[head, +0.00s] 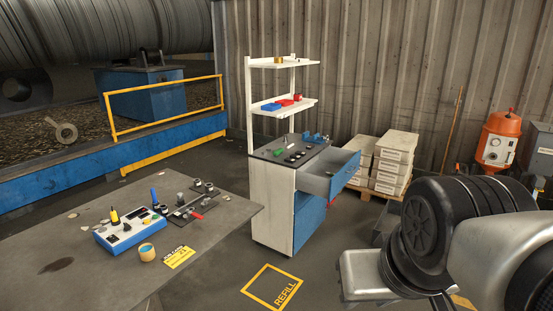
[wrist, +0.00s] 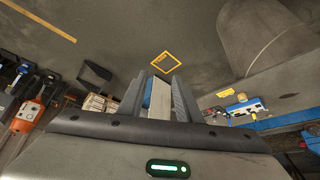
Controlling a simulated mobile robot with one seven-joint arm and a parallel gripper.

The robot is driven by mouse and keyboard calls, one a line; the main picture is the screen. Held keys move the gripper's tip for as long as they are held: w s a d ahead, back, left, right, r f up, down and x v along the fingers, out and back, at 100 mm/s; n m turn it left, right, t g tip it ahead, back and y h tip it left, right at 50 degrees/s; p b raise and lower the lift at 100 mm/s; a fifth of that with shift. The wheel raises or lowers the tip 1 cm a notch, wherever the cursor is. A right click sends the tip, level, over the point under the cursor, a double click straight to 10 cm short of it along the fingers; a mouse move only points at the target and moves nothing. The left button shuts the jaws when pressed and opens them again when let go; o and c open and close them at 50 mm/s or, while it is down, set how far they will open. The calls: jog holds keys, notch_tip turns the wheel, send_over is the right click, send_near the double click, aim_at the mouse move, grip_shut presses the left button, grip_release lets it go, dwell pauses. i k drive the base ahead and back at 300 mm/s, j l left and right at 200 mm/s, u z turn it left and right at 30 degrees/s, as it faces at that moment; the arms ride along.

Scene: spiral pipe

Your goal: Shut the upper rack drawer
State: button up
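The rack (head: 272,205) is a white cabinet with blue drawers and shelves above, standing near the corrugated wall in the head view. Its upper drawer (head: 319,184) is pulled out to the right; its grey side and blue front show. The blue front below it (head: 307,222) sits flush with the cabinet. My gripper (wrist: 158,95) shows in the wrist view with its two grey fingers apart. Part of the white and blue rack (wrist: 160,100) appears in the gap between them, some way off. The fingertips cannot be made out in the head view, where my arm fills the lower right.
A grey table (head: 90,265) with a blue device and tools stands at the left. Stacked boxes (head: 391,165) on a pallet stand just right of the drawer. A yellow REFILL square (head: 271,287) marks clear floor before the rack. An orange machine (head: 497,138) stands far right.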

aim_at(311, 178)
jog(key=i+j+z, duration=0.2)
jog(key=i, duration=0.25)
jog(key=i+j+z, duration=0.15)
jog(key=i, duration=0.3)
jog(key=i+j+z, duration=0.2)
jog(key=i, duration=0.2)
jog(key=i+j+z, duration=0.2)
jog(key=i, duration=0.45)
jog(key=i+j+z, duration=0.1)
jog(key=i+z, duration=0.25)
jog(key=i, duration=1.25)
